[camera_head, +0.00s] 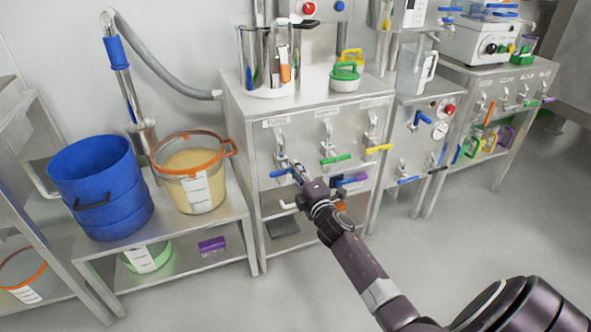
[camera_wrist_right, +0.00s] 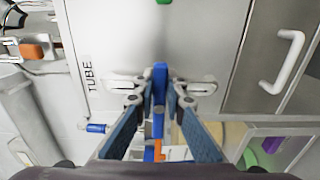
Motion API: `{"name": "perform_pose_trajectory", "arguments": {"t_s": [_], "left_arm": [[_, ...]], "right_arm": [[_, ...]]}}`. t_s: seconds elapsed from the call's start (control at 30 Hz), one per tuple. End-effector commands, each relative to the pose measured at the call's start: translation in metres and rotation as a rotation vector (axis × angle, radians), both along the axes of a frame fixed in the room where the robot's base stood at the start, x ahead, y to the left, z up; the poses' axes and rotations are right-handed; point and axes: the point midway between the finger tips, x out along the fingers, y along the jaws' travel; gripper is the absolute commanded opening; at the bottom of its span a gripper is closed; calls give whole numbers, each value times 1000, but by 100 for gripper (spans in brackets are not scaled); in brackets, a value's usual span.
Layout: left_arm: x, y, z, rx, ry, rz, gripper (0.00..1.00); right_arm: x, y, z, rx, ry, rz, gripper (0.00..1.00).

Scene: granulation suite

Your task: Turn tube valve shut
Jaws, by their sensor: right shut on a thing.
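The tube valve shows in the head view as a metal body (camera_head: 281,148) under the TUBE label (camera_head: 275,122) on the steel cabinet front, with a blue lever (camera_head: 280,172). My right gripper (camera_head: 296,171) is at this lever. In the right wrist view my right gripper (camera_wrist_right: 161,96) has its two fingers closed on either side of the blue lever (camera_wrist_right: 160,74), whose end sticks out past the fingertips. The fingers hide part of the lever and valve. My left gripper is not in view.
Beside it on the cabinet are valves with a green lever (camera_head: 336,159) and a yellow lever (camera_head: 379,149). A blue bucket (camera_head: 101,187) and a clear tub of pale powder (camera_head: 195,196) stand on a bench at the left. The floor (camera_head: 430,240) at the right is clear.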

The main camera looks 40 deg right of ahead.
Motion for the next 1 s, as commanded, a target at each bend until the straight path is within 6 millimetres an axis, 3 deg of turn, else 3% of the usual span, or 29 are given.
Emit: {"name": "perform_pose_trajectory", "arguments": {"t_s": [0.2, 0.23, 0.37, 0.77, 1.0], "left_arm": [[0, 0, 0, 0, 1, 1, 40], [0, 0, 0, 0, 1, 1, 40], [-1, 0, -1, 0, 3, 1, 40], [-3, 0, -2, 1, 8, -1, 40], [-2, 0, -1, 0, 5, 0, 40]], "right_arm": [[-1, 0, -2, 6, 2, -2, 0], [-1, 0, -2, 6, 3, -2, 14], [0, 0, -2, 4, 2, -2, 28], [-6, 1, -1, 1, 2, 0, 29], [-41, 10, -3, 2, 4, 0, 29]]}}
